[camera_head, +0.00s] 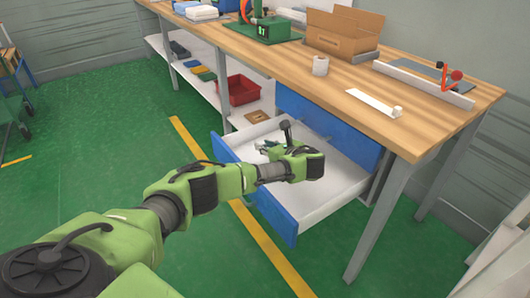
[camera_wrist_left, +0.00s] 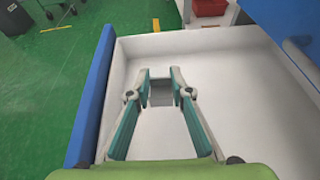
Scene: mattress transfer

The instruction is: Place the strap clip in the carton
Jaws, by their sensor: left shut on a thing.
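My left gripper (camera_head: 268,148) reaches into the open drawer (camera_head: 338,192) under the workbench. In the left wrist view the left gripper (camera_wrist_left: 160,82) is over the white drawer floor (camera_wrist_left: 240,112), shut on a small grey thing, which looks like the strap clip (camera_wrist_left: 160,95). Its outline is partly hidden by the fingertips. The carton (camera_head: 338,41) is brown with raised flaps and stands on the bench top toward the back. My right gripper is not in view.
The bench top (camera_head: 290,62) holds a white roll (camera_head: 320,66), a white strip (camera_head: 370,101), a long rail (camera_head: 422,82) and a green fixture (camera_head: 264,27). A red bin (camera_head: 238,90) sits on the lower shelf. The drawer's blue front (camera_head: 268,212) sticks out over the green floor.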

